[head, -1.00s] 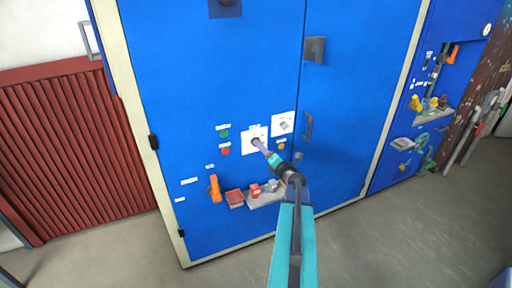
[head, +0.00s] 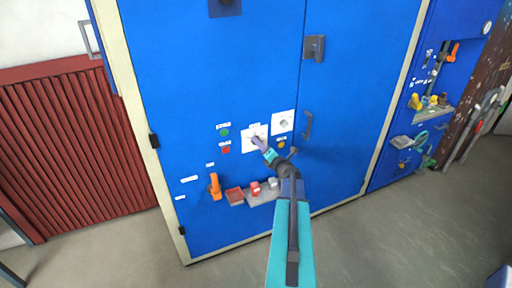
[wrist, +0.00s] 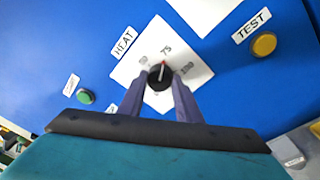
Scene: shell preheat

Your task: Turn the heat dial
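The heat dial is a black round knob with a red pointer (wrist: 161,75) on a white tilted plate under a HEAT label in the wrist view. Its pointer lies close to the 75 mark, between 50 and 100. My gripper (wrist: 160,82) has a finger on either side of the knob, with the tips against its sides as far as I can see. In the head view my gripper (head: 256,142) reaches the white dial plate (head: 247,131) on the blue cabinet and hides most of the knob.
A yellow TEST button (wrist: 264,44) and a green button (wrist: 85,96) flank the dial plate. A second white plate with a knob (head: 283,122) is just right. An orange handle (head: 215,187), a red tray (head: 235,196) and a grey shelf (head: 262,196) sit below.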

